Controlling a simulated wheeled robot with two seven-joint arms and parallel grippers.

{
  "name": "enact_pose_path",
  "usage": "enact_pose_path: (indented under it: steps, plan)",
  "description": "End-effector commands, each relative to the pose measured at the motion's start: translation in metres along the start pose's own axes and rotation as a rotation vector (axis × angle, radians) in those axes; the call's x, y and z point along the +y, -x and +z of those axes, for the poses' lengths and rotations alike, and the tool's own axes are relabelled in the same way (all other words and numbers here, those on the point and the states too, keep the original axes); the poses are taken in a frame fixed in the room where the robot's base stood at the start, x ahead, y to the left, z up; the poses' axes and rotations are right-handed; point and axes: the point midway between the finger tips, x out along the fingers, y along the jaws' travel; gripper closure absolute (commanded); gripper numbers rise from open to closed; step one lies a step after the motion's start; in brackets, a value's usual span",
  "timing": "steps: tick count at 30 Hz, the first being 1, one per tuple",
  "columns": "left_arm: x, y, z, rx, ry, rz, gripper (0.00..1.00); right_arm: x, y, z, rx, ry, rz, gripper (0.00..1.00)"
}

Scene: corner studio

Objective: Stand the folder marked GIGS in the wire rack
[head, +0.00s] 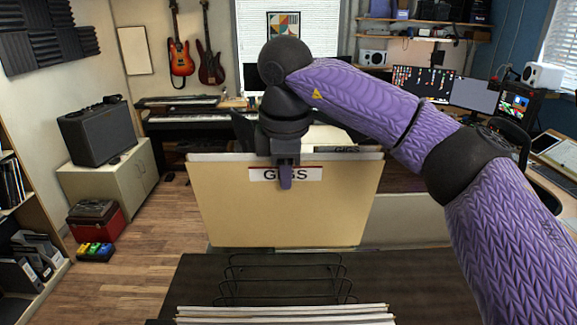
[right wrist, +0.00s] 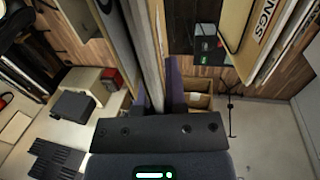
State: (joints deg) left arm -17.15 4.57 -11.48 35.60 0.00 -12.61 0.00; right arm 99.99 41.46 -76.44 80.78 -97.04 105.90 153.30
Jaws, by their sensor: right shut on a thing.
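The tan folder marked GIGS (head: 225,205) hangs upright, its label facing me, in the head view. My right gripper (head: 286,178) is shut on its top edge, with a finger across the middle of the label. In the right wrist view the folder (right wrist: 148,45) shows edge-on between the purple fingers (right wrist: 157,95). The black wire rack (head: 285,268) stands on the dark tabletop, below and nearer me than the folder in the head view. The folder's lower edge appears beyond the rack's far wires, apart from them. My left gripper is not in view.
Several pale-edged folders (head: 285,315) stand at the near edge of the head view, close in front of the rack. The dark tabletop (head: 420,280) is bare to the right of the rack. Wooden floor (head: 150,230) lies to the left.

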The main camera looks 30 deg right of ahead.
Motion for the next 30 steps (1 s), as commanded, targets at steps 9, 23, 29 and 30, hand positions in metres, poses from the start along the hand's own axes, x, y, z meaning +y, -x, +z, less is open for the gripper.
enact_pose_path:
  steps: [9,23,29,30]
  plan:
    - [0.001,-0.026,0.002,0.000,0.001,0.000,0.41,-0.001,-0.035,0.000,0.000,0.001,-0.002,1.00]
    - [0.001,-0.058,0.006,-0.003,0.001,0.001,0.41,-0.001,-0.080,-0.001,0.000,0.002,-0.002,1.00]
    - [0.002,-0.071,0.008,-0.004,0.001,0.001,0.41,-0.001,-0.099,-0.001,0.000,0.001,0.000,1.00]
    - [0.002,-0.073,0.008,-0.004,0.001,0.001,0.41,-0.001,-0.103,-0.001,0.000,0.002,-0.001,1.00]
